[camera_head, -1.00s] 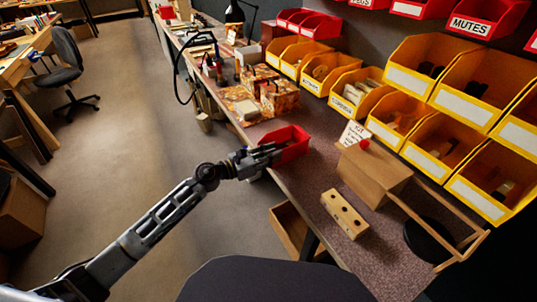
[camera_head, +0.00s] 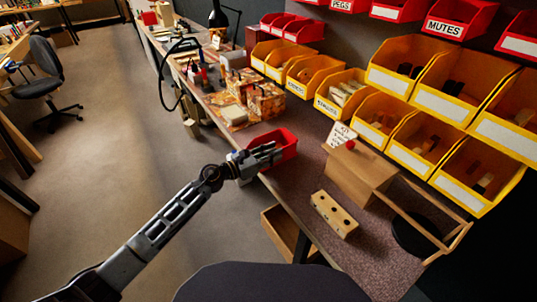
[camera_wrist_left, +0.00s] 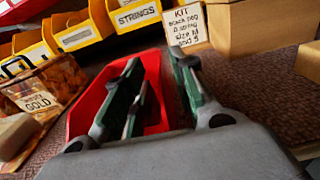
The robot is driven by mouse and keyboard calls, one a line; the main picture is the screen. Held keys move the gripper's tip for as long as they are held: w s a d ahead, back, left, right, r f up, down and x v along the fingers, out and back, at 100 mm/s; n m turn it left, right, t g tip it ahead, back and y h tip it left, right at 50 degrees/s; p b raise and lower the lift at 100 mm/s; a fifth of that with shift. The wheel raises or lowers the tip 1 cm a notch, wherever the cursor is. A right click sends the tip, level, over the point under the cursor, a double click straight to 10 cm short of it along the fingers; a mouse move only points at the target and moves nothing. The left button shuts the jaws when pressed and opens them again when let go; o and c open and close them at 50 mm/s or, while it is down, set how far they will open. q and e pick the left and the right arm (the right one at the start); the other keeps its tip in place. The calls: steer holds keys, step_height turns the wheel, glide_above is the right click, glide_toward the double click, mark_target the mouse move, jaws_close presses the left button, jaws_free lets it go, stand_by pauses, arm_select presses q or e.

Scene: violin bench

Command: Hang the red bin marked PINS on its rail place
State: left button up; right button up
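A red open-topped bin (camera_head: 287,141) sits on the bench top near its front edge; no label on it is readable from here. My left gripper (camera_head: 268,154) reaches over it from the left. In the left wrist view the bin (camera_wrist_left: 82,108) lies under the fingers of the gripper (camera_wrist_left: 160,75). The fingers stand apart, one over the bin's inside and the other beyond its right wall, which runs between them. I cannot tell whether either finger touches the wall. My right gripper is not in view.
Red bins, one marked MUTES (camera_head: 447,28), hang above rows of yellow bins (camera_head: 428,135) behind the bench. A KIT card (camera_head: 341,135), wooden box (camera_head: 352,176) and holed wooden block (camera_head: 334,214) stand right of the bin. Patterned boxes (camera_head: 262,100) stand beyond it.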

arm_select(q)
steer(key=shift+x, duration=0.95)
steer(key=shift+d, duration=0.1)
steer(key=shift+w, duration=0.1)
jaws_close()
steer(key=shift+r+p, duration=0.4)
steer(key=shift+r, duration=0.1)
steer(key=shift+r+p, duration=0.9)
steer(key=shift+r, duration=0.25)
stand_by(0.7)
